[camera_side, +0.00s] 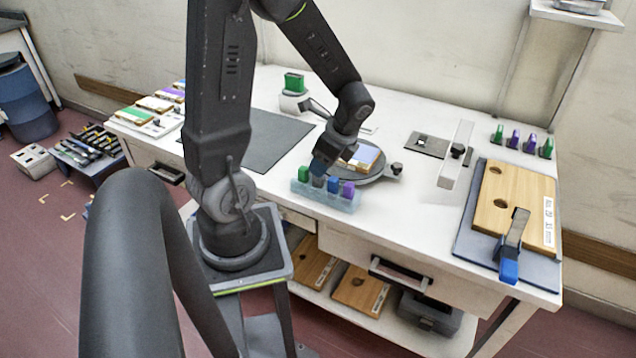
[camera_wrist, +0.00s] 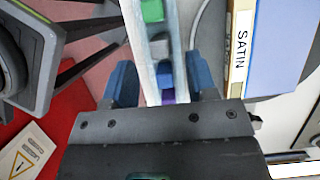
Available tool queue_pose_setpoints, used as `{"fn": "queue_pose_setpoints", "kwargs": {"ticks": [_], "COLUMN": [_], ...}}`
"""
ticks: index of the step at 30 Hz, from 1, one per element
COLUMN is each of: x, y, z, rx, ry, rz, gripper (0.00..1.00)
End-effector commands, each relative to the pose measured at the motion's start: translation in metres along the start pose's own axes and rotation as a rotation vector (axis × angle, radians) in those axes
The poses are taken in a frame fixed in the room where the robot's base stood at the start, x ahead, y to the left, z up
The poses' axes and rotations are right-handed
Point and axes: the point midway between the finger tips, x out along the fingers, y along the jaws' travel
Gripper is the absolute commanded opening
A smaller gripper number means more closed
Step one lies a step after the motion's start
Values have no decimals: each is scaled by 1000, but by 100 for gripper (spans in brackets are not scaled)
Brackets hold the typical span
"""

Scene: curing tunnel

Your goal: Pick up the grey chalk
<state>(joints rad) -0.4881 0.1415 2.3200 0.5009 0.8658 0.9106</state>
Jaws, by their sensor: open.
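The grey chalk (camera_wrist: 158,48) stands in a row in a pale clear holder (camera_side: 318,199), between the green chalk (camera_side: 303,173) and the blue chalk (camera_side: 334,184). The purple chalk (camera_side: 348,190) is at the right end of the row. In the side view my gripper (camera_side: 319,170) is just above the grey chalk and hides most of it. In the wrist view my open gripper (camera_wrist: 161,66) has one blue finger on each side of the holder, with nothing held. Its height over the grey chalk is hard to tell.
A round dark plate (camera_side: 372,174) with a block on it is close behind the holder. A dark mat (camera_side: 262,140) lies to the left. A wooden board (camera_side: 515,205) with a blue clamp is at the right. The white table (camera_side: 415,210) is bare right of the holder.

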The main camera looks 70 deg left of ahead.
Motion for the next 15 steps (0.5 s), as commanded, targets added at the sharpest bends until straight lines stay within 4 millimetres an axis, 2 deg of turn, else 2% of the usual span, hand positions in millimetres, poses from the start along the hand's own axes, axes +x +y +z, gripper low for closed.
{"fn": "queue_pose_setpoints", "kwargs": {"ticks": [6,15], "x": [31,37], "y": [2,1], "z": [-1,-1], "rx": [0,-1], "ry": [-2,0], "rz": [5,0], "gripper": [52,52]}}
